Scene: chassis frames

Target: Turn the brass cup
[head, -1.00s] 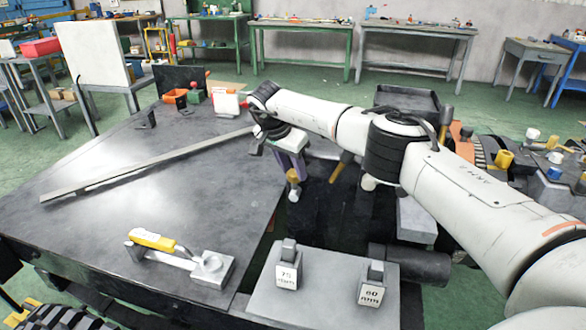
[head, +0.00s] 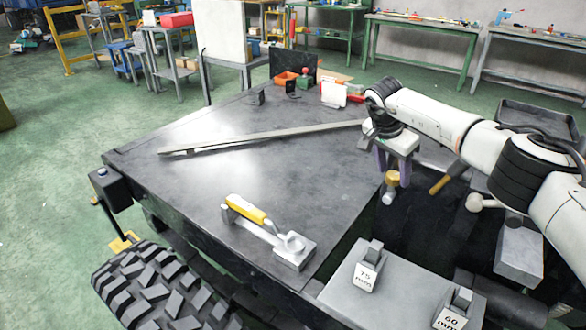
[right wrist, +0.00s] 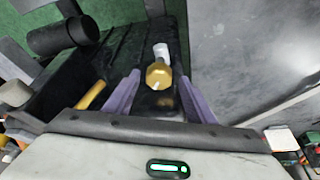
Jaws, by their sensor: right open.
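The brass cup (head: 391,181) is a small gold-coloured piece with a pale cylindrical end, beyond the dark table's right edge in the head view. In the right wrist view the brass cup (right wrist: 158,76) looks faceted and sits between the finger ends. My right gripper (head: 392,172) is open, its purple fingers pointing down just above or around the cup. In the right wrist view the fingers of the gripper (right wrist: 157,92) stand on both sides with dark gaps to the cup. Whether either finger touches it I cannot tell. My left gripper is out of view.
A dark metal table (head: 230,150) carries a long flat bar (head: 260,136) and a yellow-handled tool (head: 246,209). A wooden handle (head: 441,184) and a pale mallet-like head (head: 474,202) lie right of the gripper. Labelled weights (head: 367,276) stand in front on a grey plate. A large tyre (head: 160,290) is at lower left.

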